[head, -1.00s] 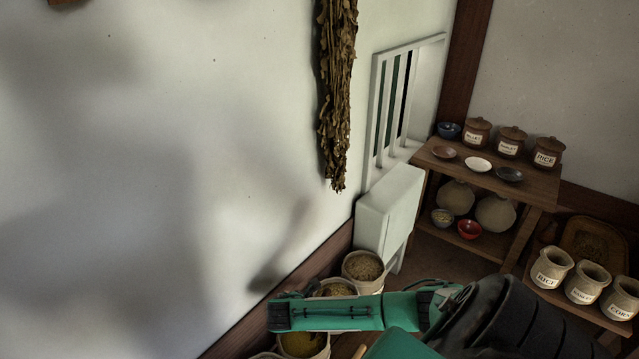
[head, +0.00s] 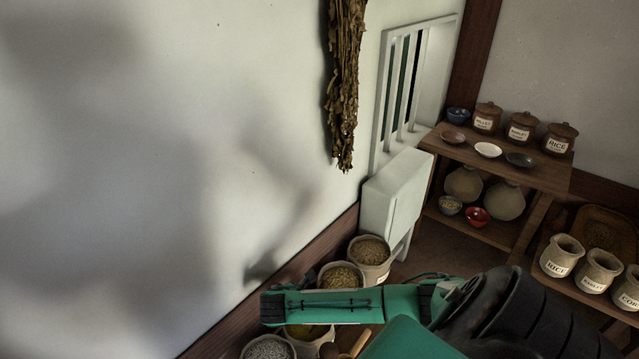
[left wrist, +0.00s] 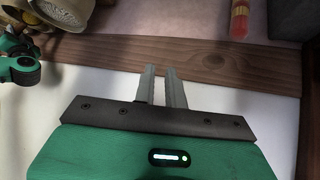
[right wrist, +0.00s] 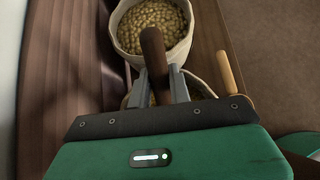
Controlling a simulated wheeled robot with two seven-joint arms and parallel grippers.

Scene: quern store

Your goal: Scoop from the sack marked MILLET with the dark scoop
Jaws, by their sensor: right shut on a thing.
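In the right wrist view, my right gripper (right wrist: 160,88) is shut on the dark brown handle of the dark scoop (right wrist: 153,50). The scoop's bowl is hidden. Beyond the handle is a pale sack of yellow-brown grain (right wrist: 152,25); a second sack (right wrist: 207,88) is mostly hidden behind the fingers. In the head view, several open sacks stand along the wall, including a back one (head: 370,250), a middle one (head: 340,276) and a grey-grained front one (head: 268,348). No MILLET mark on a sack is readable. My left gripper (left wrist: 161,75) is slightly open and empty.
A light wooden handle (right wrist: 230,72) stands right of the dark scoop. A white cabinet (head: 395,195) stands behind the sacks. A shelf (head: 500,165) with jars and bowls is at right, near labelled pots (head: 598,270). My right forearm covers part of the sacks.

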